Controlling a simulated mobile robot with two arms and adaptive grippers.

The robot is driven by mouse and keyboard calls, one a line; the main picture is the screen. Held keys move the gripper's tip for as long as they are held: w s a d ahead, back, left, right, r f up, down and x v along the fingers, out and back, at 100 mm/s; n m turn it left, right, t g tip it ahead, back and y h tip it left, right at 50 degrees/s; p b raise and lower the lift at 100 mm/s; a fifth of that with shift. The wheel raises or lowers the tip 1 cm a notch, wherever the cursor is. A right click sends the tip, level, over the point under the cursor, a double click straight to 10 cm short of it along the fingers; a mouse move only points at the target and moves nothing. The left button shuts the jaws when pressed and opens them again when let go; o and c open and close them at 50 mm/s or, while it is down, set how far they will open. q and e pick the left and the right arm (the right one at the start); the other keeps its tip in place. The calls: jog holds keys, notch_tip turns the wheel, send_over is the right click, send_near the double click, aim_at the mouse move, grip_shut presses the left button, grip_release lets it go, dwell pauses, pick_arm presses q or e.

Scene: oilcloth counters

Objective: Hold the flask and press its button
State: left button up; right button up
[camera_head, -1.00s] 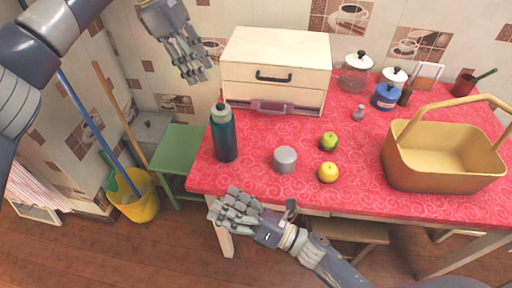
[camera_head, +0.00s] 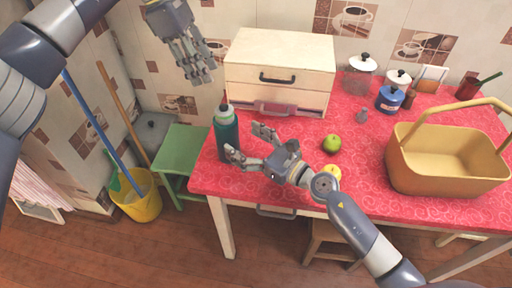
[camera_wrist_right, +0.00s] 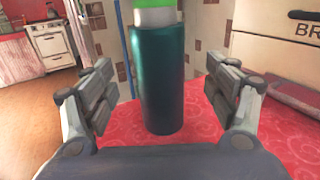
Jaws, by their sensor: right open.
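A cream bread box (camera_head: 279,68) stands behind the flask. A green apple (camera_head: 331,143) and a yellow fruit (camera_head: 331,172), partly covered by my right arm, lie to the right. A yellow basket (camera_head: 445,160) fills the right side. A green stool (camera_head: 183,150) is left of the table.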

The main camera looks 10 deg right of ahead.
aim_at(236, 137)
jog(key=x, duration=0.6)
jog(key=shift+w+a+f, duration=0.1)
jog(key=c, duration=1.7)
pick_arm(q)
grip_shut()
jog(key=shift+f, duration=0.1)
